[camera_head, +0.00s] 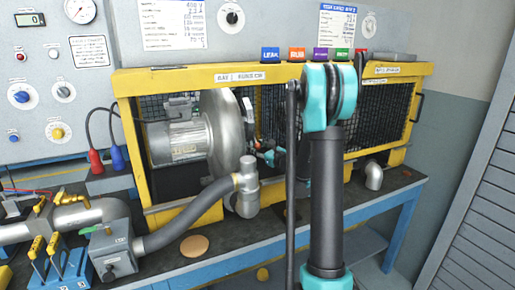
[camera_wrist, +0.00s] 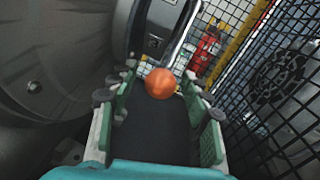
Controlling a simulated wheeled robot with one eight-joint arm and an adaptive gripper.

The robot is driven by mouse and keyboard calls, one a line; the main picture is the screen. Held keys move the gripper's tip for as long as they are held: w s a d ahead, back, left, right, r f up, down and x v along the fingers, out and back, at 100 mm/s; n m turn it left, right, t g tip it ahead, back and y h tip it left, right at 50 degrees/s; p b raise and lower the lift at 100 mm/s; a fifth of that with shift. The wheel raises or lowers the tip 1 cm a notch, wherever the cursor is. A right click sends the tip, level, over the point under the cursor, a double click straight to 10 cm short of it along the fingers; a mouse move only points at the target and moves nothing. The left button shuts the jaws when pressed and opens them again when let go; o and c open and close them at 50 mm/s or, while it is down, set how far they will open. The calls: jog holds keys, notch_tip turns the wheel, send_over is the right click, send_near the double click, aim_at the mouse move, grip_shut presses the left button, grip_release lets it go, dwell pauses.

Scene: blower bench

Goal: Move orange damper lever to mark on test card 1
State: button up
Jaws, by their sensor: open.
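An orange ball knob (camera_wrist: 160,83), which looks like the damper lever's end, shows in the wrist view between the fingertips of my gripper (camera_wrist: 161,76). My gripper is open, with a green-padded finger on each side of the knob. I cannot tell whether either finger touches it. The lever's shaft and its scale mark are not clear. In the head view my gripper (camera_head: 270,155) is small, inside the yellow-framed guard beside the blower, and partly hidden by my arm. Two printed cards hang on the panel, a left one (camera_head: 172,24) and a right one (camera_head: 338,28); their small text is unreadable.
The silver blower housing (camera_head: 226,130) stands close left of my gripper, with its motor (camera_head: 180,140) further left. Black mesh (camera_wrist: 275,90) rises close on the right in the wrist view. The yellow frame (camera_head: 205,77) encloses this space. A grey hose (camera_head: 190,215) runs below.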

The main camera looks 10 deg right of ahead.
grip_shut()
jog(key=shift+s+r, duration=0.1)
dwell(0.4)
jog(key=shift+s+d+r+g, duration=0.15)
jog(key=shift+s+r+g, duration=0.3)
jog(key=shift+r+g, duration=0.15)
notch_tip(320, 180, up, 10)
jog(key=s+m+g+h, duration=0.1)
jog(key=s+g+h, duration=0.1)
jog(key=g, duration=0.3)
jog(key=shift+s+d+g+h, duration=0.2)
jog(key=shift+d+g+h, duration=0.1)
jog(key=shift+d+g, duration=0.1)
grip_release()
